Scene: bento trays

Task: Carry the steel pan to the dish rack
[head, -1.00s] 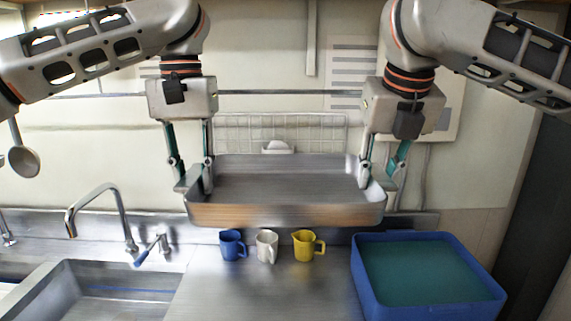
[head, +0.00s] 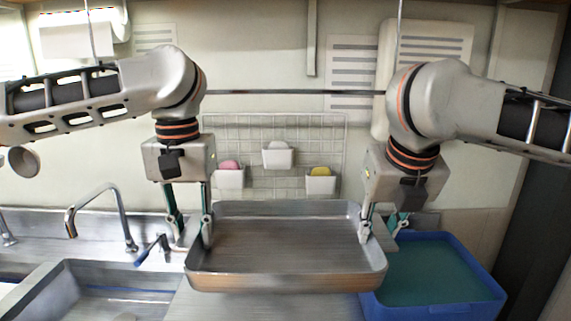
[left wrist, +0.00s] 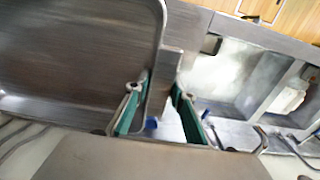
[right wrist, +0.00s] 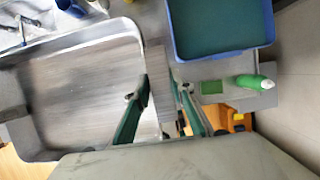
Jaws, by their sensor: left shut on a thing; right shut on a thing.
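The steel pan (head: 285,250) is a wide, shallow rectangular tray, held about level in front of the back wall. Its inside looks empty. My left gripper (head: 190,238) is shut on its left wall, and my right gripper (head: 380,235) is shut on its right wall. The left wrist view shows the pan (left wrist: 75,60) between the fingers of my left gripper (left wrist: 158,98). The right wrist view shows the pan (right wrist: 85,85) gripped at its edge by my right gripper (right wrist: 158,95). I cannot make out a dish rack for certain.
A blue tub (head: 490,285) with a teal inside stands close at the pan's right. A tap (head: 120,205) and sink (head: 110,275) are at the left. A wire grid (head: 245,130) with small holders hangs behind. A green-and-white bottle (right wrist: 252,82) shows in the right wrist view.

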